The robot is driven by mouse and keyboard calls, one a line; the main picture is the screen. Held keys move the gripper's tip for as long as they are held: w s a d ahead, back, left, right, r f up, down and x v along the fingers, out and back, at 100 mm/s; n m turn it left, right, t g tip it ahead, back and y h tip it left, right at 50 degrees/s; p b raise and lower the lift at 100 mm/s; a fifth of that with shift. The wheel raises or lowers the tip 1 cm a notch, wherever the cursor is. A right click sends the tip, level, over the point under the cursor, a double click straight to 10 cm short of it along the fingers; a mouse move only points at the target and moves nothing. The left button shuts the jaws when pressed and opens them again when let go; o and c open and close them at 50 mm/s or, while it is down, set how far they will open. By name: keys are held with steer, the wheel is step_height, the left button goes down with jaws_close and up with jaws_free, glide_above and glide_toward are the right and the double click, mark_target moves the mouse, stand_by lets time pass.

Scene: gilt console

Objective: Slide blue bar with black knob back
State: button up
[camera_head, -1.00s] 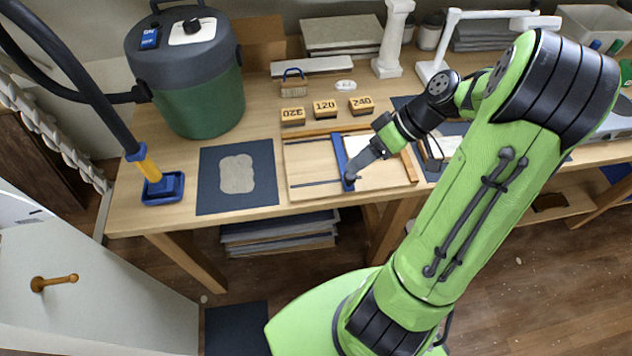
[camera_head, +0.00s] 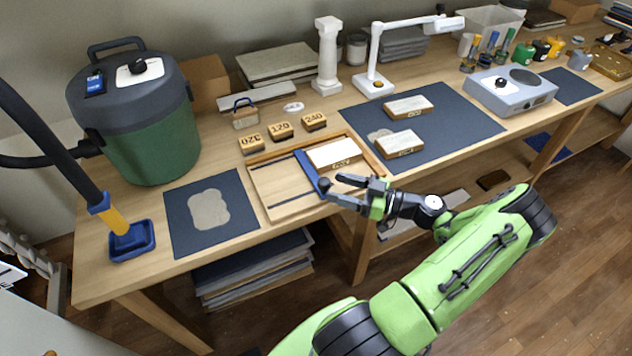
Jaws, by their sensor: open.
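The blue bar (camera_head: 309,173) lies across a shallow wooden tray (camera_head: 273,216), a little right of its middle. Its black knob (camera_head: 324,184) sits at the bar's front end, by the tray's front edge. Two dark rails run left of the bar. A wooden block with a white top (camera_head: 334,154) lies in the tray just right of the bar. My gripper (camera_head: 334,189) is open at the front of the tray. It reaches in from the right, with its fingertips close to the knob. Whether they touch it I cannot tell.
Blocks marked with numbers (camera_head: 281,130) stand behind the tray. A dark mat (camera_head: 445,133) with two white-topped blocks lies to the right. Another dark mat (camera_head: 178,213) and a green vacuum (camera_head: 150,140) are left. A lamp (camera_head: 374,80) and a white column (camera_head: 328,60) stand behind.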

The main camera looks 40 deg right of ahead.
mark_target(322, 185)
steer(key=x, duration=0.6)
steer(key=shift+w+a, duration=0.15)
steer(key=shift+w, duration=0.25)
jaws_close()
